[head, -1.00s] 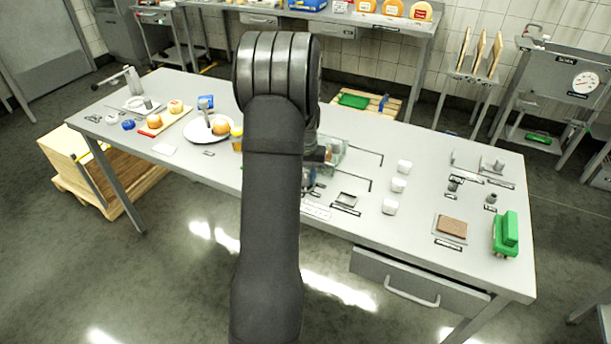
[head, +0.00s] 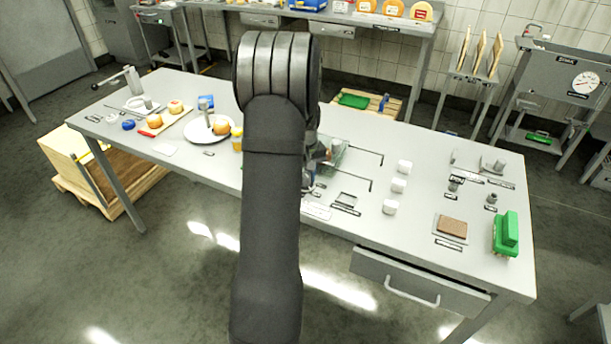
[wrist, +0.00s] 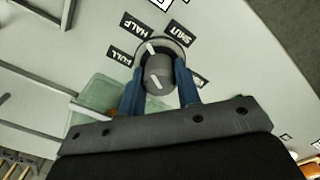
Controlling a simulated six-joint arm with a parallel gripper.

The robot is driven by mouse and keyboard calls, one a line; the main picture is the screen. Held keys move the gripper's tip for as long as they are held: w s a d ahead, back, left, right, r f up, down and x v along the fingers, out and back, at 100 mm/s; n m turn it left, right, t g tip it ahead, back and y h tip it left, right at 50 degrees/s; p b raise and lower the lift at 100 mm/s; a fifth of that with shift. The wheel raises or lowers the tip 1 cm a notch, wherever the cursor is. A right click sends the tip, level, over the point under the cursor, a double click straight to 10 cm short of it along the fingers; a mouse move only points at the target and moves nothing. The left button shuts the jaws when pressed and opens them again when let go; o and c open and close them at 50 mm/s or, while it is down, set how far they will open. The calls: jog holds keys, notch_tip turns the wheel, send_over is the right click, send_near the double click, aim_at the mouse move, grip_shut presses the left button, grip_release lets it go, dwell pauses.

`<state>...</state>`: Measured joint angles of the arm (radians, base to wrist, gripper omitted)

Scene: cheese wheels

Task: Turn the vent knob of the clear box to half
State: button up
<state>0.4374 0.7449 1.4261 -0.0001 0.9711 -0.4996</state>
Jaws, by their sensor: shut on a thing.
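In the wrist view, my gripper (wrist: 160,80) has its two blue fingers shut on a round grey knob (wrist: 158,74), one finger on each side. The knob has a white line on its top, and a white mark shows at its base on the side of the HALF label (wrist: 133,26). Labels FULL (wrist: 119,56) and SHUT (wrist: 177,34) stand around it; a fourth is partly hidden by a finger. The clear box (wrist: 95,98) shows greenish beside the left finger. In the head view the box (head: 338,158) is partly behind my arm, and the knob is hidden.
Several white blocks (head: 398,185) stand right of the box. A small frame (head: 346,199) lies nearer the front edge. A brown block on a tray (head: 452,228) and a green object (head: 506,234) are farther right.

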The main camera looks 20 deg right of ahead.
jog(key=shift+r, duration=0.1)
jog(key=o, duration=1)
jog(key=shift+c, duration=0.2)
notch_tip(320, 180, up, 17)
jog(key=shift+r, duration=0.2)
jog(key=shift+f, duration=0.1)
notch_tip(320, 180, down, 17)
jog(key=shift+f, duration=0.2)
dwell(0.4)
